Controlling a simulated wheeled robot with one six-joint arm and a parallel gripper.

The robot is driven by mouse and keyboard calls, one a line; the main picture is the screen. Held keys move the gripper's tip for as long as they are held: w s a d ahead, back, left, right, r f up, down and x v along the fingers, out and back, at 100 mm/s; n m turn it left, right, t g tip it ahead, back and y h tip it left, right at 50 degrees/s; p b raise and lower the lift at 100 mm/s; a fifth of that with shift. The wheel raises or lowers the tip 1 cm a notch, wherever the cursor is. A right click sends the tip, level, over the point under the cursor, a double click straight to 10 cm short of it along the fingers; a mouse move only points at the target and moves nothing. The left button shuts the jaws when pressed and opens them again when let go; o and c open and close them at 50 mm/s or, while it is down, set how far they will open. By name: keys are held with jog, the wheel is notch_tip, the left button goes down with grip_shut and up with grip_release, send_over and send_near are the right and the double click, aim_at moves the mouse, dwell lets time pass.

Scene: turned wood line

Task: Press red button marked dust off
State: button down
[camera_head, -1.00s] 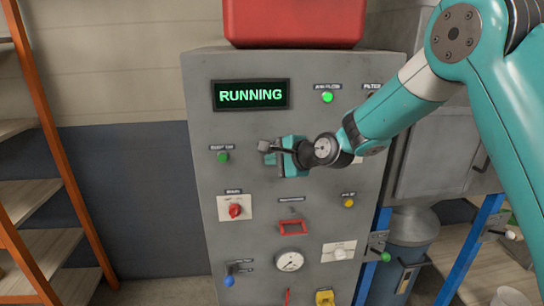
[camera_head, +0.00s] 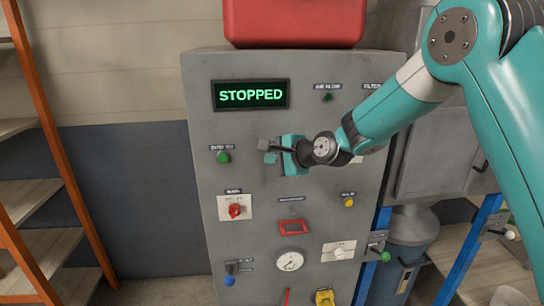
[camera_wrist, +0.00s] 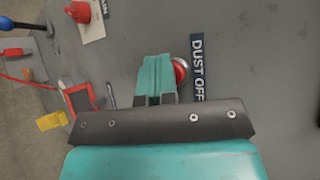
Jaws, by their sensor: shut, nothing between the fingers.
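The red button (camera_wrist: 181,72) shows in the wrist view as a round red cap with a pale metal ring, partly hidden by my fingers. The label "DUST OFF" (camera_wrist: 197,68) is beside it. My gripper (camera_wrist: 156,76) is shut and empty, its teal fingertips at the button; whether they still touch it I cannot tell. In the head view my gripper (camera_head: 272,154) is at the upper middle of the grey cabinet (camera_head: 210,125) and hides the button. The display (camera_head: 251,95) reads "STOPPED" in green.
A green button (camera_head: 223,158) and a red rotary switch (camera_head: 235,211) are left of my gripper. A yellow button (camera_head: 348,202), gauge (camera_head: 290,261) and blue-knobbed lever (camera_head: 229,281) are lower. A wooden shelf (camera_head: 40,245) stands left; a red case (camera_head: 294,22) is on top.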

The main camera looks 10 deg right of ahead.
jog(key=shift+s, duration=0.7)
jog(key=shift+s, duration=0.15)
jog(key=s+b, duration=0.1)
jog(key=s, duration=0.3)
jog(key=shift+s+a, duration=0.1)
jog(key=shift+s, duration=0.25)
jog(key=s+d+f+n+g+h+b, duration=0.1)
jog(key=s+n+g, duration=0.4)
jog(key=s+n, duration=0.5)
jog(key=s+d+f+n+g+h+b, duration=0.1)
jog(key=s+n+g+b, duration=0.4)
jog(key=s+n, duration=0.6)
jog(key=s+d+h, duration=0.1)
jog(key=s+d, duration=0.1)
jog(key=s, duration=1)
jog(key=shift+s+d+f+h, duration=0.15)
jog(key=shift+s+f+h, duration=0.15)
jog(key=shift+f+h, duration=0.1)
